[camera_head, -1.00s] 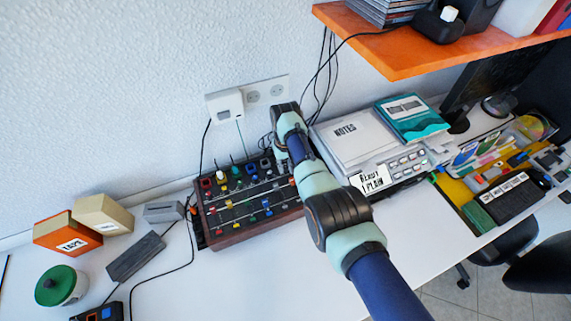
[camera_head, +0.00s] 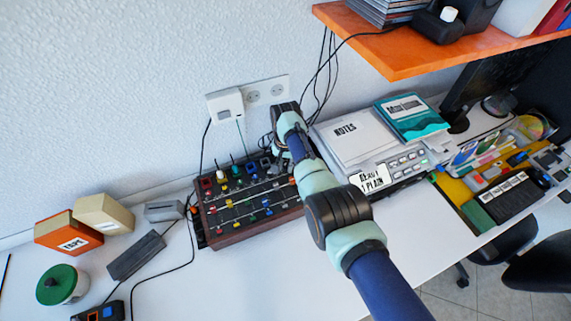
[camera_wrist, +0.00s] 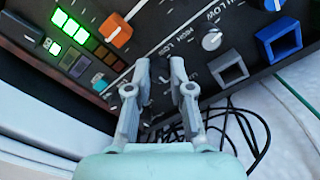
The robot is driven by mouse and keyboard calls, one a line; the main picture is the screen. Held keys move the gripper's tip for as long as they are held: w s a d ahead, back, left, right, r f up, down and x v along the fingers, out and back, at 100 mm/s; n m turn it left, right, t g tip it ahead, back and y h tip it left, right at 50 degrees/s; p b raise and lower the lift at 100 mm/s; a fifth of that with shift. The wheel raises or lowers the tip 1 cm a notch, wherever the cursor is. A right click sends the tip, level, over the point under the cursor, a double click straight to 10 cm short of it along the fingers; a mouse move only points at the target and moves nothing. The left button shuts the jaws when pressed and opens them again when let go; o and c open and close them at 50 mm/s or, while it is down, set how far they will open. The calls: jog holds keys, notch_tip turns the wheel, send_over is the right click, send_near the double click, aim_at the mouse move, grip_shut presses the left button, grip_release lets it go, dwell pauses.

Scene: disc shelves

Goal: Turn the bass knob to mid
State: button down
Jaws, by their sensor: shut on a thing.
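The mixer (camera_head: 232,238), a dark panel in a wooden case with rows of coloured knobs, sits on the white desk against the wall. My gripper (camera_wrist: 160,68) is over its panel in the wrist view, its two grey fingers shut on a dark knob (camera_wrist: 161,76). The fingers hide much of this knob, and its pointer does not show clearly. No bass label is readable. A white-grey knob (camera_wrist: 211,38) stands to the right, near HIGH and LOW lettering. In the head view, my arm hides the gripper's fingertips.
An orange knob (camera_wrist: 116,30) and lit green buttons (camera_wrist: 72,27) are to the left. A blue square knob (camera_wrist: 279,42) and a dark square one (camera_wrist: 230,69) are to the right. Cables lie close below. A notes pad (camera_head: 345,143) is right of the mixer.

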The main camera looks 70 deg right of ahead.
aim_at(286, 166)
dwell(0.3)
jog(key=c, duration=1)
grip_release()
jog(key=shift+c, duration=0.2)
notch_tip(286, 166, up, 12)
